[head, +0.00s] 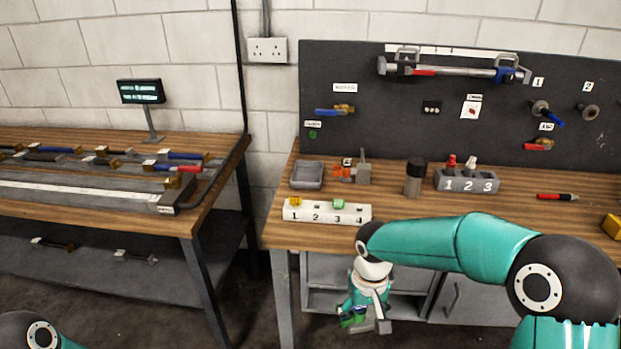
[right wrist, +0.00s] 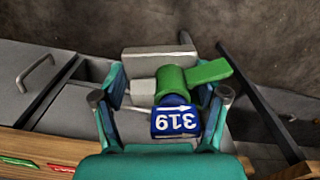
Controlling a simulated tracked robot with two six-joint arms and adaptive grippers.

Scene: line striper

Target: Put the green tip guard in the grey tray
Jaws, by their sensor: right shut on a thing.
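My right gripper (head: 367,308) hangs in front of the bench's front edge, lower than the top. It is shut on the green tip guard (head: 351,321), which has a green cylinder and flat wing in the right wrist view (right wrist: 174,80). The grey tray (head: 307,175) stands at the bench's back left and looks empty. My left gripper is out of view.
A white numbered rack (head: 326,213) holding a yellow and a green piece stands in front of the tray. Right of the tray are an orange-and-grey fixture (head: 363,170), a dark cylinder (head: 414,178) and a grey numbered block (head: 467,182). A tool board (head: 420,110) rises behind.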

